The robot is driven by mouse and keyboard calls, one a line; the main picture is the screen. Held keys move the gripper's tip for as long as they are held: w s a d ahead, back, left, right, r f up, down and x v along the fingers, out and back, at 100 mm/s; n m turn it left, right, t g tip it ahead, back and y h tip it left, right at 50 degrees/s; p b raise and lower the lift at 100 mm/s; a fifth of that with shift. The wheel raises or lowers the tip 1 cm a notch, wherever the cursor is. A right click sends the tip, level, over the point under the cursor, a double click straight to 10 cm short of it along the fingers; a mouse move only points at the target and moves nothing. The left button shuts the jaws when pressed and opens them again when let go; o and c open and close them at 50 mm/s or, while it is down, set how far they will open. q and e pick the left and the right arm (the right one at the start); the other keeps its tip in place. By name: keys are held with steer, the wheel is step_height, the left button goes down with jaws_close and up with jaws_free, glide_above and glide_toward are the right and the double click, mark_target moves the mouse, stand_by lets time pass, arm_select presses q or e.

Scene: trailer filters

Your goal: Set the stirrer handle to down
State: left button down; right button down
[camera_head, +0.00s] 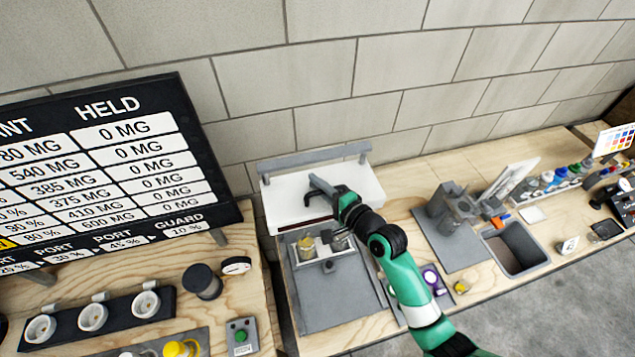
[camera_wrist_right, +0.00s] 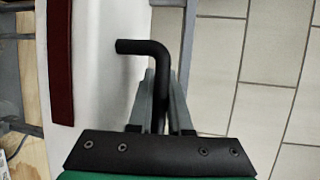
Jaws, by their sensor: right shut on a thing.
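The stirrer handle (camera_wrist_right: 158,55) is a black rod with a right-angle bend. In the head view the handle (camera_head: 314,197) shows as a small dark piece in front of the white housing (camera_head: 283,196). In the right wrist view its long part runs between the two grey fingers, and its short end points left. My right gripper (camera_wrist_right: 162,90) is shut on this long part. In the head view the right gripper (camera_head: 323,186) reaches up to the housing from the lower right, and its fingers partly hide the handle. My left gripper is not in view.
A grey tray (camera_head: 340,300) with metal cups stands below the housing. A grey bin (camera_head: 516,250) and grey containers (camera_head: 452,207) are to the right. A large board (camera_head: 110,160) stands at the left. A tiled wall rises close behind.

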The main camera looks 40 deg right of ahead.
step_height(320, 180, down, 11)
steer(key=b, duration=0.5)
steer(key=shift+b, duration=0.4)
steer(key=shift+s, duration=0.1)
steer(key=c, duration=1.2)
jaws_free()
steer(key=shift+o, duration=0.4)
steer(key=shift+r, duration=0.1)
steer(key=s+r+p, duration=0.1)
steer(key=s+r, duration=0.1)
steer(key=s, duration=0.9)
steer(key=shift+s+a, duration=0.2)
steer(key=shift+a, duration=0.25)
